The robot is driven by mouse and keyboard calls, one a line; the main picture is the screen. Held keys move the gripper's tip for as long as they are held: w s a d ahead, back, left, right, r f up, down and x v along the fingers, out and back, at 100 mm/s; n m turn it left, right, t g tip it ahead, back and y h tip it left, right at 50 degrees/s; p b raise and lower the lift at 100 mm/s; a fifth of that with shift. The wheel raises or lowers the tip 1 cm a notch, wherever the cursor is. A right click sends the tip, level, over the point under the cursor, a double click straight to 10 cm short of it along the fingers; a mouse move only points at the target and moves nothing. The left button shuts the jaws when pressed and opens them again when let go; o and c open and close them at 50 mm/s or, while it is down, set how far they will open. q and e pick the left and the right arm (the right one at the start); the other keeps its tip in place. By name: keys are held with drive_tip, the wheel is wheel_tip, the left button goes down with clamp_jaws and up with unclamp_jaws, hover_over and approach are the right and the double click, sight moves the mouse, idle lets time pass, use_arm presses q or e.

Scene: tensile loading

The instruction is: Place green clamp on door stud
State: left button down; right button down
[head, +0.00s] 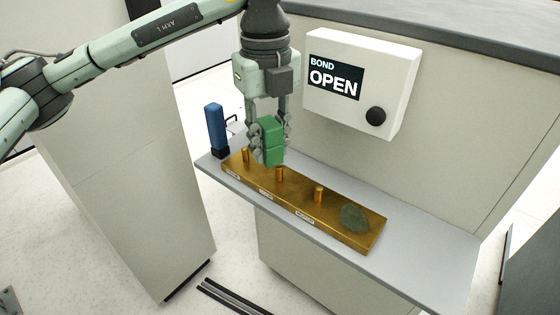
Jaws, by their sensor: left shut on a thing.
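A green clamp (272,142) is held between the fingers of my left gripper (271,128), which is shut on it. The gripper points down, with the clamp over the left part of a brass bar (345,233). The bar carries upright brass studs: a left stud (246,156), a middle stud (280,174) and a right stud (319,195). The clamp is close above and just left of the middle stud; I cannot tell if they touch. Small labels on the bar's front edge are too small to read. My right gripper is not in view.
The bar lies on a narrow grey shelf (425,249). A dark greenish lump (355,218) sits on the bar's right end. A blue-handled device (216,127) stands at the shelf's left end. A white box (400,75) reading "BOND OPEN" with a black knob is behind.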

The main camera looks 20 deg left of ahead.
sight(279, 164)
use_arm(q)
drive_tip(key=shift+w+d+f, duration=0.5)
drive_tip(key=shift+d, duration=0.15)
drive_tip(key=shift+f, duration=2)
drive_tip(key=shift+f, duration=0.15)
drive_tip(key=c, duration=1.3)
unclamp_jaws()
drive_tip(key=shift+o, duration=0.2)
wheel_tip(279, 164, up, 12)
drive_tip(key=shift+r, duration=0.15)
